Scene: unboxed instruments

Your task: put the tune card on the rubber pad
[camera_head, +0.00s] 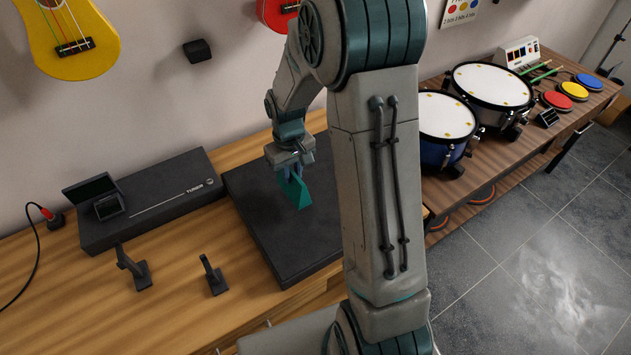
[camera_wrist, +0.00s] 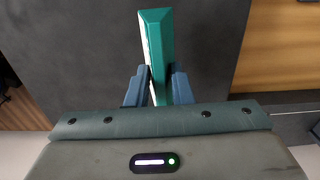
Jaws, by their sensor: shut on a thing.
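The tune card (camera_head: 294,190) is a teal, wedge-like piece. My gripper (camera_head: 291,167) is shut on it, and the card hangs below the fingers over the rubber pad. The rubber pad (camera_head: 262,232) is a large dark square on the wooden table; my arm hides part of its right side. In the wrist view the blue fingers (camera_wrist: 159,88) grip the teal card (camera_wrist: 156,40) from both sides, with the dark pad (camera_wrist: 80,50) behind it. I cannot tell whether the card's lower edge touches the pad.
A long black device (camera_head: 155,200) with a small screen stands left of the pad. Two small black stands (camera_head: 133,268) (camera_head: 213,275) are on the table in front of it. Drums (camera_head: 490,85) and coloured pads stand on a second table at right.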

